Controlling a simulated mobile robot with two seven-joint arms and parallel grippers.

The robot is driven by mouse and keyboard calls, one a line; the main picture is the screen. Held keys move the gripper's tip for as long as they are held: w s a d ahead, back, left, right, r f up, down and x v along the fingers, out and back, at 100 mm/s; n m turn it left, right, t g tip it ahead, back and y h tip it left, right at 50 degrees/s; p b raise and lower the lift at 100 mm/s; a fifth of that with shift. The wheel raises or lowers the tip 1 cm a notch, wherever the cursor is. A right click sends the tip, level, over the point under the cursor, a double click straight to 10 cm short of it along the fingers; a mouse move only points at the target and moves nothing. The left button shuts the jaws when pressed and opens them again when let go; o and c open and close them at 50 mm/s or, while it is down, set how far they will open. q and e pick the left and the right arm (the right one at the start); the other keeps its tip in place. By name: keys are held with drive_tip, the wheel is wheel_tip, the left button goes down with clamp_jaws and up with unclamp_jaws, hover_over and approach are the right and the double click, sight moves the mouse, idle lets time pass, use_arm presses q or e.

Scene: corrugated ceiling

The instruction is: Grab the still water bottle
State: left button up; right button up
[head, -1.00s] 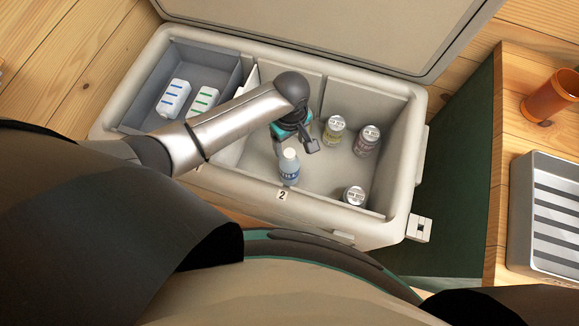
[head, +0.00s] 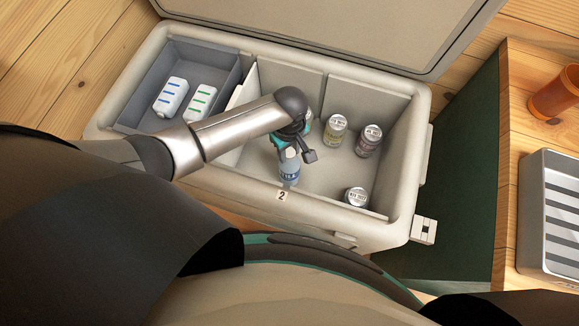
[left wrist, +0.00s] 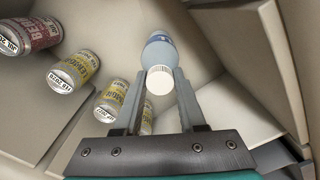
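The water bottle (head: 289,172), clear bluish with a white cap and a blue label, stands upright in the large compartment of the cooler (head: 408,180), near its front wall. In the left wrist view the bottle (left wrist: 160,50) points its white cap toward the camera. My left gripper (head: 294,153) is over the bottle's top. Its fingers (left wrist: 158,85) are apart on either side of the cap, with slim gaps showing. The gripper hides part of the bottle's upper end. My right gripper is not in view.
Several cans stand in the same compartment: yellow ones (head: 334,130), a dark red one (head: 368,141) and one near the front wall (head: 356,197). A grey bin (head: 140,115) with two white cartons is at left. The cooler lid (head: 340,30) is open behind.

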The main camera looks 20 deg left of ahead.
use_arm(q)
clamp_jaws()
idle(0.9)
